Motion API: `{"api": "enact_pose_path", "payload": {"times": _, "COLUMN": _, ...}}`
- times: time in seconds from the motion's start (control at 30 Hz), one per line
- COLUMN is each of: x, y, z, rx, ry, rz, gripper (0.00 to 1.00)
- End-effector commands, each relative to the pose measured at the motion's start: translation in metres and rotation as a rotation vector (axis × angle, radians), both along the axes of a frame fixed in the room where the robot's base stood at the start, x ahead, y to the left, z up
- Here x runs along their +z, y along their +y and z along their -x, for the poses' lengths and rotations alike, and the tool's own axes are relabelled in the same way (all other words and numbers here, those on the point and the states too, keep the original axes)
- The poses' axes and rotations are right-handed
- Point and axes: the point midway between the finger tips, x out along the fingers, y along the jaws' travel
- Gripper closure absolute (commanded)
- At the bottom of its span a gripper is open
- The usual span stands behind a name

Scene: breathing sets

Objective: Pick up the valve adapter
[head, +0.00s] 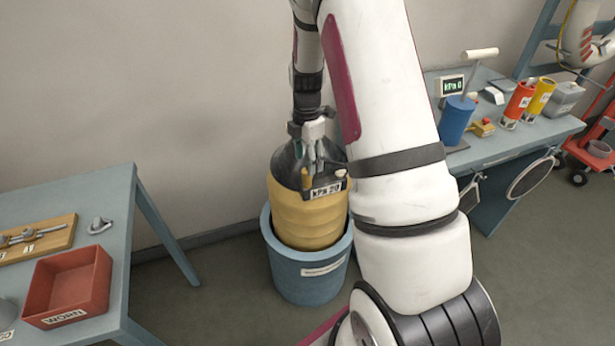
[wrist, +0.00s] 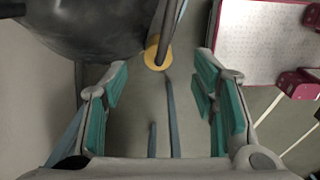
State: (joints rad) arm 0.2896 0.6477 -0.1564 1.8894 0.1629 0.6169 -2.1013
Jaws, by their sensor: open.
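I cannot tell for certain which thing is the valve adapter. In the wrist view a small round brass-coloured piece (wrist: 152,55) shows just beyond the fingertips, with thin grey strips crossing by it. My gripper (wrist: 160,80) is open, its teal pads wide apart with nothing held between them. The gripper and arm hide part of the cylinder top. A brass-coloured block with a red top (head: 481,127) lies on the right bench.
The cylinder stands in a blue tub (head: 305,278). The left table (head: 118,200) holds a red WORN bin (head: 68,287), a wooden board (head: 38,238) and a small grey fitting (head: 99,225). The right bench (head: 510,140) carries a blue can (head: 456,120) and several containers.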

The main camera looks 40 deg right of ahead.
Motion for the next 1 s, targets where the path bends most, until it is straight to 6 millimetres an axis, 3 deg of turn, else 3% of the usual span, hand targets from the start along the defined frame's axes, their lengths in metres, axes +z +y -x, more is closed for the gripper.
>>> {"api": "enact_pose_path", "payload": {"times": 0.33, "x": -0.028, "y": 0.0, "z": 0.0, "rx": -0.001, "ry": 0.002, "rz": 0.0, "gripper": 0.47}}
{"api": "enact_pose_path", "payload": {"times": 0.63, "x": -0.065, "y": -0.002, "z": -0.001, "rx": 0.0, "ry": 0.002, "rz": -0.001, "gripper": 0.47}}
{"api": "enact_pose_path", "payload": {"times": 0.93, "x": -0.07, "y": -0.002, "z": -0.002, "rx": 0.0, "ry": -0.001, "rz": 0.0, "gripper": 0.47}}
{"api": "enact_pose_path", "payload": {"times": 0.97, "x": -0.07, "y": -0.002, "z": -0.002, "rx": 0.0, "ry": -0.001, "rz": 0.0, "gripper": 0.49}}
{"api": "enact_pose_path", "payload": {"times": 1.0, "x": -0.07, "y": -0.002, "z": -0.002, "rx": 0.0, "ry": -0.001, "rz": 0.0, "gripper": 0.58}}
